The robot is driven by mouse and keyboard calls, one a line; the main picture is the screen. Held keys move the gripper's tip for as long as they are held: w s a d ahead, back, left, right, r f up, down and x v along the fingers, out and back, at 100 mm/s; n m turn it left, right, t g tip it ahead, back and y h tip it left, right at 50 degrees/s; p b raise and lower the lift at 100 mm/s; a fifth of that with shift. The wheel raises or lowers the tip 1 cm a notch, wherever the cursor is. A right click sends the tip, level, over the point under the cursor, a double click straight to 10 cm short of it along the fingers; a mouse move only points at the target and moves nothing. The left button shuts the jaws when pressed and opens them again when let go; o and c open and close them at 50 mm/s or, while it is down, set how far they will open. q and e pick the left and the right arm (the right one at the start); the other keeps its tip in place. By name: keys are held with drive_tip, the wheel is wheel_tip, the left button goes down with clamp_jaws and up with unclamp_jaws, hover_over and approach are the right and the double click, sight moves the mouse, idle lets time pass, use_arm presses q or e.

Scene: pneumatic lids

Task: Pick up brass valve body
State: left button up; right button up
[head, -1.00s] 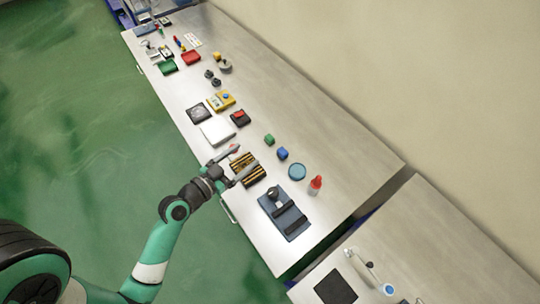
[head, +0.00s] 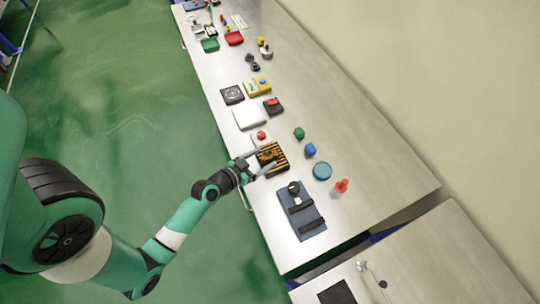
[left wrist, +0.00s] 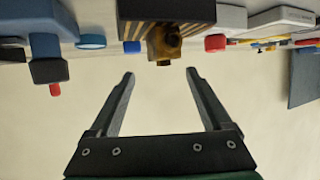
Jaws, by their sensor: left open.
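The brass valve body (head: 268,153) sits on a black-and-yellow striped block (head: 279,165) near the table's front edge. In the left wrist view, where the scene appears upside down, the brass valve body (left wrist: 164,45) is a dark golden, knobbed piece against the striped block (left wrist: 190,10). My left gripper (head: 267,161) is open and empty, its fingers reaching towards the striped block. In the left wrist view the left gripper (left wrist: 160,72) has its fingertips apart, with the valve body beyond the gap between them. My right gripper is not in view.
A red button on a pale base (head: 261,135) stands close beside the block. A blue fixture (head: 304,222) with dark bars lies towards the near end. The table's back strip is clear.

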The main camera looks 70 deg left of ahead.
sight(270, 155)
use_arm(q)
drive_tip(key=x, duration=0.5)
drive_tip(key=shift+f, duration=0.1)
clamp_jaws()
idle(0.4)
